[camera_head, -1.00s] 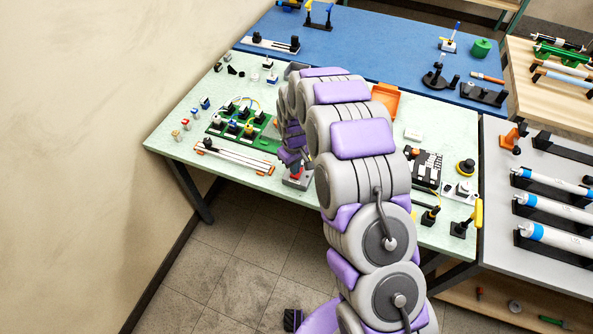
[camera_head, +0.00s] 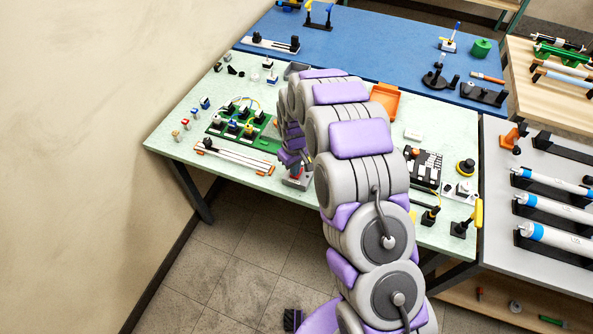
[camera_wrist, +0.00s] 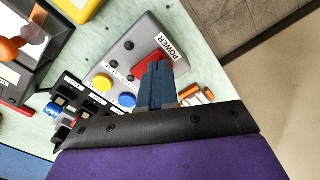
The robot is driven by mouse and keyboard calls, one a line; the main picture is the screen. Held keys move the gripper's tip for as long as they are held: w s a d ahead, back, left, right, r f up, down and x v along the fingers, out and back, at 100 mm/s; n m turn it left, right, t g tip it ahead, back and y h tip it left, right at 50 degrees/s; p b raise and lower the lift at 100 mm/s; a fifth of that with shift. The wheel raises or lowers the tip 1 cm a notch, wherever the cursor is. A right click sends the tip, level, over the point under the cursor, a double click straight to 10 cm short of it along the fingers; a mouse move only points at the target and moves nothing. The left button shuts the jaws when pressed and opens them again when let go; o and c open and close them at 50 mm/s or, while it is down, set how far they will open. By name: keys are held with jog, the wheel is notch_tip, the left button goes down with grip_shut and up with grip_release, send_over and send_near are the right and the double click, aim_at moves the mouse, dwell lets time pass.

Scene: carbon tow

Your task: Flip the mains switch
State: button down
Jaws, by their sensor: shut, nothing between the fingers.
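The red mains switch (camera_wrist: 143,68) sits on a grey control box (camera_wrist: 119,60), beside a white POWER label, in the wrist view. My gripper (camera_wrist: 159,69) has its blue fingers shut and empty. Their tips lie over the red switch and hide part of it; I cannot tell whether they touch it, or which way the switch is set. In the head view the grey box (camera_head: 297,183) stands at the front of the green bench, with my gripper just above it and my arm hiding much of that area.
A yellow button (camera_wrist: 102,82) and a blue button (camera_wrist: 127,100) are on the same box, close to my fingers. A green board with several components (camera_head: 240,124) lies to the left on the bench (camera_head: 165,142). An orange tray (camera_head: 385,98) stands behind my arm.

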jog(key=shift+f, duration=0.5)
dwell(0.3)
jog(key=shift+r, duration=0.1)
jog(key=shift+r+p, duration=1.1)
jog(key=shift+r, duration=2.25)
